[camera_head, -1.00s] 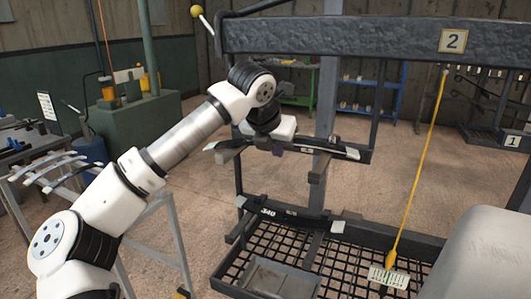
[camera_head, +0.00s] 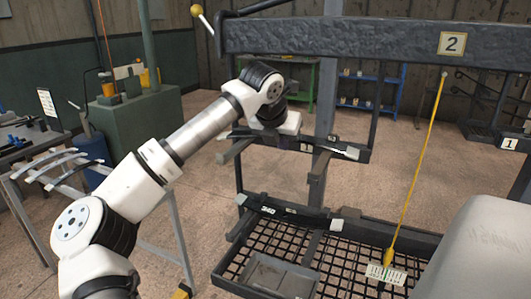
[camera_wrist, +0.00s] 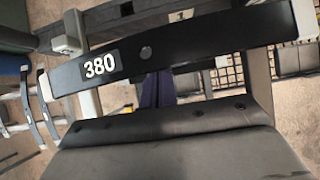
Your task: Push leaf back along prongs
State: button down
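The leaf, a dark, slightly curved bar with pale ends and the number 380 (camera_wrist: 165,52), spans the wrist view. In the head view its right part (camera_head: 345,151) shows on the upper prongs, close to the rack's crossbar; my wrist hides its middle. The left upper prong (camera_head: 236,151) and right upper prong (camera_head: 319,164) stick out toward the viewer. My gripper (camera_wrist: 158,88) shows as two dark violet fingers close together, with nothing seen between them. They run up to the leaf's near side; whether they touch it is unclear.
A lower leaf marked 340 (camera_head: 268,211) rests on the lower tier, above a mesh shelf (camera_head: 340,262) with a grey tray (camera_head: 282,275). A yellow cord (camera_head: 418,165) hangs at the right. A stand with several loose leaves (camera_head: 68,167) is at the left.

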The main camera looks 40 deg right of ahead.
jog(key=a+b, duration=0.1)
jog(key=s+a+b, duration=0.1)
jog(key=a, duration=0.1)
jog(key=s+a+b, duration=0.1)
jog(key=a, duration=0.1)
jog(key=shift+s+a, duration=0.1)
dwell(0.6)
dwell(0.4)
